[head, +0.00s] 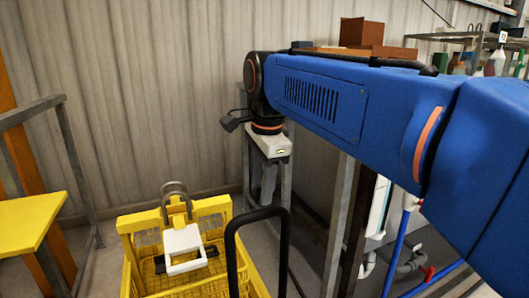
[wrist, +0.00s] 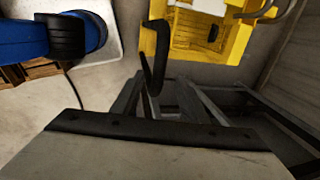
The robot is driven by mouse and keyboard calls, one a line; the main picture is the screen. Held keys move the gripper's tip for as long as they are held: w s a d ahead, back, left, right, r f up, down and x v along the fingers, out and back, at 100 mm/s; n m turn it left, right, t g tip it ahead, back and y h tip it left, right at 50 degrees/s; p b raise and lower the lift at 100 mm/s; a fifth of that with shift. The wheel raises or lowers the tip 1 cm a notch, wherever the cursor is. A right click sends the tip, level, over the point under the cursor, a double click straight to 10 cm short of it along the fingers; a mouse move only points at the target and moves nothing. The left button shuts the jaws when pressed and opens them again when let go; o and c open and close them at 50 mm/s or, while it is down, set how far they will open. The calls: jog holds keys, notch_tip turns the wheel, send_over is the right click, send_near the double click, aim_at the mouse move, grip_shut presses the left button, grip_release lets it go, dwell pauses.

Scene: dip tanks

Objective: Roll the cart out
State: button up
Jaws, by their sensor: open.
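A yellow cart (head: 128,254) with an open basket-like body stands at the lower middle of the head view. Its tall black hoop handle (head: 258,212) rises at its right side. The wrist view shows the yellow cart (wrist: 238,48) at the top and the black handle (wrist: 155,55) left of it. My gripper (head: 268,185) points down beyond the handle in the head view, apart from it. It is open and nothing shows in it. The cart's wheels are hidden.
A yellow-topped stand (head: 28,222) with grey posts is at the left. A grey metal frame (head: 340,225) stands close to my gripper. Blue and white pipes (head: 398,238) are at the lower right. Brown boxes (head: 362,32) show behind my arm. A corrugated wall closes the back.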

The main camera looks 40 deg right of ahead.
notch_tip(320, 180, up, 10)
jog(key=s, duration=0.1)
jog(key=shift+s+a+f, duration=0.25)
jog(key=shift+s, duration=0.15)
jog(key=a+f+n, duration=0.1)
jog(key=f+n, duration=0.3)
jog(key=f, duration=0.1)
jog(key=a+f+n+t, duration=0.1)
jog(key=a+f+n, duration=0.1)
jog(key=f, duration=0.3)
jog(key=a+f+n, duration=0.1)
jog(key=f+n, duration=0.4)
jog(key=shift+s+a+f+n, duration=0.15)
jog(key=shift+s+a+n, duration=0.05)
jog(key=shift+a+n, duration=0.1)
jog(key=s+a+f+n+t, duration=0.1)
jog(key=s+a+f+n, duration=0.1)
jog(key=f+n, duration=0.7)
notch_tip(320, 180, down, 4)
jog(key=shift+s+a+r+n+t+y, duration=0.2)
jog(key=shift+a+r+n+t+y, duration=0.1)
jog(key=shift+a, duration=0.25)
